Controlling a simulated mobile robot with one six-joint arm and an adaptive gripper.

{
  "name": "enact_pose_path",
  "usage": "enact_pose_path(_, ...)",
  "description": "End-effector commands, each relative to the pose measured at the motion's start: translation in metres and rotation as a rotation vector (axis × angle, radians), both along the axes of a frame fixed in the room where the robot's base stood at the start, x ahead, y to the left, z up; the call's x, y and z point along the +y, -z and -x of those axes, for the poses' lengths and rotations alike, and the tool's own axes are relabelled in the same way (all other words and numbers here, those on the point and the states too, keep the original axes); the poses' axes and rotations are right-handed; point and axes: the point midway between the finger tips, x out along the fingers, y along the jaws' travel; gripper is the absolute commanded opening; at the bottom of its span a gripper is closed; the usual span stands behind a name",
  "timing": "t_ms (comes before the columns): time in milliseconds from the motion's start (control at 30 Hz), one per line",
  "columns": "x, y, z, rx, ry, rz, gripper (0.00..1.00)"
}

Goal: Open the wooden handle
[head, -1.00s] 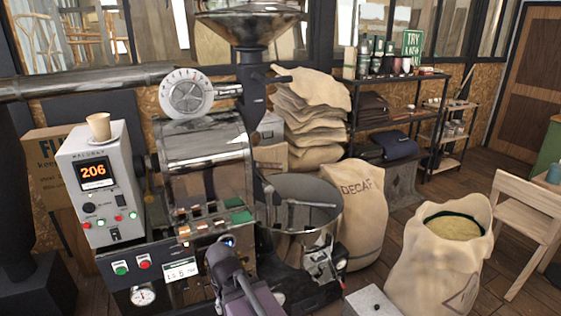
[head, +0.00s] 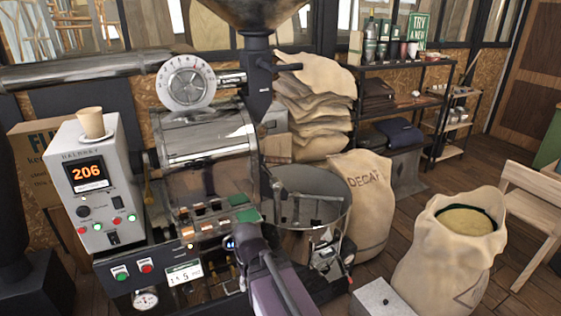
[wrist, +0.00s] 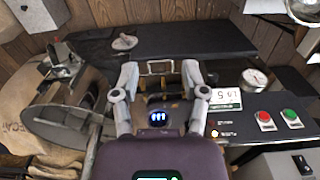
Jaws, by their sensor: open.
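My gripper (wrist: 160,72) is open in the wrist view, its two grey fingers spread apart. A small brownish bar with a metal bracket (wrist: 160,67) shows between the fingertips, at the front of the roaster; it may be the wooden handle, but it is too small to be sure. I cannot tell whether the fingers touch it. In the head view my gripper (head: 250,245) is low in front of the roaster drum (head: 205,150), and its fingertips are hard to make out. No wooden handle is clear in the head view.
The control box (head: 95,185) with a paper cup (head: 90,122) stands at the left. A round cooling tray (head: 345,212) is right of the drum. The decaf sack (head: 365,205) and an open bean sack (head: 440,265) stand further right, on wooden floor.

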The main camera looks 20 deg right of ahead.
Motion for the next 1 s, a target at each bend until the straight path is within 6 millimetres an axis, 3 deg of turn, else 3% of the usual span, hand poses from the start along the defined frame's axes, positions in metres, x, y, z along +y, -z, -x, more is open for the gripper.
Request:
enact_pose_path(33,0.000,0.000,0.000,0.000,0.000,0.000,0.57)
enact_pose_path(133,0.000,0.000,-0.001,-0.002,0.002,-0.002,0.80)
enact_pose_path(367,-0.004,-0.002,-0.023,-0.058,0.058,-0.066,0.80)
enact_pose_path(467,-0.009,-0.005,-0.047,-0.119,0.125,-0.137,0.80)
enact_pose_path(633,-0.026,-0.021,-0.105,-0.274,0.310,-0.320,0.80)
enact_pose_path(767,-0.055,-0.044,-0.158,-0.418,0.505,-0.491,0.80)
enact_pose_path(867,-0.087,-0.066,-0.195,-0.532,0.669,-0.628,0.80)
enact_pose_path(1000,-0.146,-0.100,-0.239,-0.682,0.908,-0.816,0.80)
